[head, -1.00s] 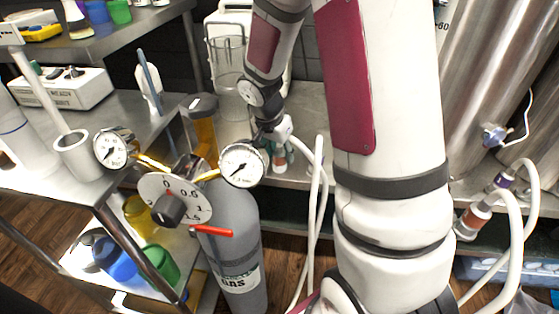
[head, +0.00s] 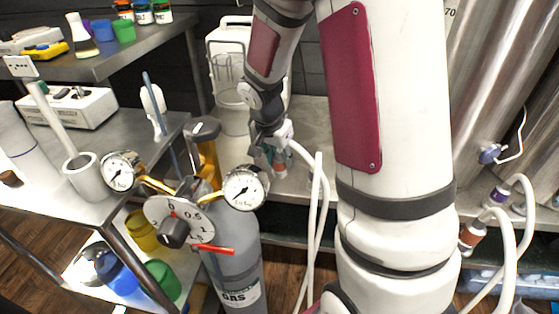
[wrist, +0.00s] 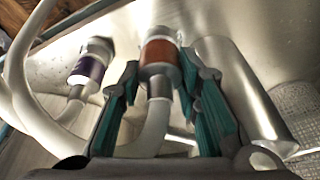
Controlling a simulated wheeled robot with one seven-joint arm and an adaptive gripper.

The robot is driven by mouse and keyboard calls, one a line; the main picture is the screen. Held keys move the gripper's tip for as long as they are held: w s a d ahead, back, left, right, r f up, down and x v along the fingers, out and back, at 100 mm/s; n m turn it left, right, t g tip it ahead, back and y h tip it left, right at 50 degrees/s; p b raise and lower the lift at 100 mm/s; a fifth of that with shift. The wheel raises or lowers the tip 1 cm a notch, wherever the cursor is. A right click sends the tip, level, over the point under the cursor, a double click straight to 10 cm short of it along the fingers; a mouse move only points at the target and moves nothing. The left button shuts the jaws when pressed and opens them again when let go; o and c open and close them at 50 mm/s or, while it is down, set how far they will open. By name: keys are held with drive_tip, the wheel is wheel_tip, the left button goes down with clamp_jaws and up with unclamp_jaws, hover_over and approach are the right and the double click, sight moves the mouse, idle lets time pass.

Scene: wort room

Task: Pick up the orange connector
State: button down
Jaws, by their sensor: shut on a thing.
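The orange connector (wrist: 160,52) is in the wrist view, a metal fitting with an orange-brown band. A white hose curves down from its metal stem. My gripper (wrist: 160,84) has its teal-padded fingers on either side of the connector, shut on it around the band's lower part and stem. The exact contact of the pads is hard to make out.
A purple-banded connector (wrist: 92,62) is left of my gripper, with its own hose. A grey gas cylinder (head: 233,260) with gauges stands in front. Another orange-banded connector (head: 472,236) is at the right by the steel tanks (head: 490,80). White hoses (head: 318,200) hang beside my arm.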

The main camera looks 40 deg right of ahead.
drive_tip(key=s+a+r+b, duration=0.1)
drive_tip(key=s+a+b, duration=0.2)
drive_tip(key=s, duration=1.2)
drive_tip(key=b, duration=0.3)
drive_tip(key=shift+s+b, duration=0.25)
drive_tip(key=shift+b, duration=0.15)
drive_tip(key=shift+r, duration=0.15)
wheel_tip(320, 180, up, 4)
drive_tip(key=p, duration=0.3)
drive_tip(key=shift+r, duration=0.2)
drive_tip(key=shift+a, duration=0.1)
